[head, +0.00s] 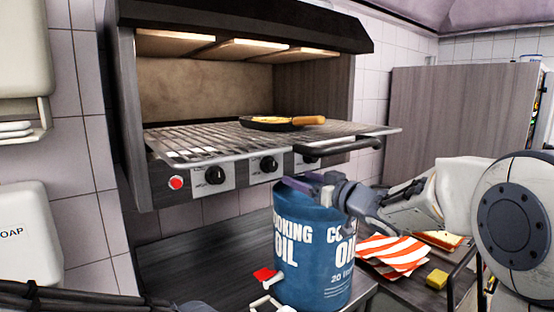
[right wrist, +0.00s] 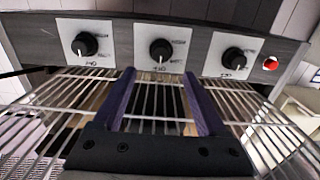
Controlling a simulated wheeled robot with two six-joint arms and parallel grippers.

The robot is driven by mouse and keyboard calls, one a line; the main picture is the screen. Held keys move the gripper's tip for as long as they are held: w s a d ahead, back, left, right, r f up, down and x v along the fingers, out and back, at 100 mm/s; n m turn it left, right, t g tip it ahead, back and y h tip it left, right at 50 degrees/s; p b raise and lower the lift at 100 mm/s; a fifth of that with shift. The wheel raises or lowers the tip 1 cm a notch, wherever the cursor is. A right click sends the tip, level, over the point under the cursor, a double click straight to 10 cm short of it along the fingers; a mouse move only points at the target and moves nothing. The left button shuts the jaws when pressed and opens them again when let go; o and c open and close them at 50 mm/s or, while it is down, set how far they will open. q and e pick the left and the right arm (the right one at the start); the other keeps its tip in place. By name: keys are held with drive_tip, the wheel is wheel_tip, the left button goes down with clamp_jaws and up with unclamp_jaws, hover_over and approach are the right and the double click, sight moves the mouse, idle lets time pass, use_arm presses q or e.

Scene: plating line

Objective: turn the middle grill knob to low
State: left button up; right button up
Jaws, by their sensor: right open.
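The grill (head: 240,160) has a front panel with black knobs on pale plates. The middle knob (head: 268,164) shows in the head view, left of my right gripper (head: 305,183). The right-hand knob is hidden in that view. The right wrist view looks upside down, with the red button at right. There the middle knob (right wrist: 160,50) sits between and beyond the two open fingers (right wrist: 160,76), apart from them. Its white mark points toward the picture's lower edge. My right gripper is open and empty.
A pan (head: 270,123) with food and a wooden handle sits on the grill rack. A large blue cooking oil drum (head: 310,250) stands in front of the grill, just below my right gripper. A striped cloth (head: 393,250) and yellow sponge (head: 437,278) lie at right.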

sight(274, 167)
drive_tip(key=p+x, duration=0.3)
drive_tip(key=x, duration=0.6)
drive_tip(key=shift+s+r+p, duration=0.1)
drive_tip(key=shift+r+p, duration=0.05)
drive_tip(key=shift+p, duration=0.2)
drive_tip(key=shift+x, duration=0.75)
drive_tip(key=shift+a, duration=0.1)
clamp_jaws()
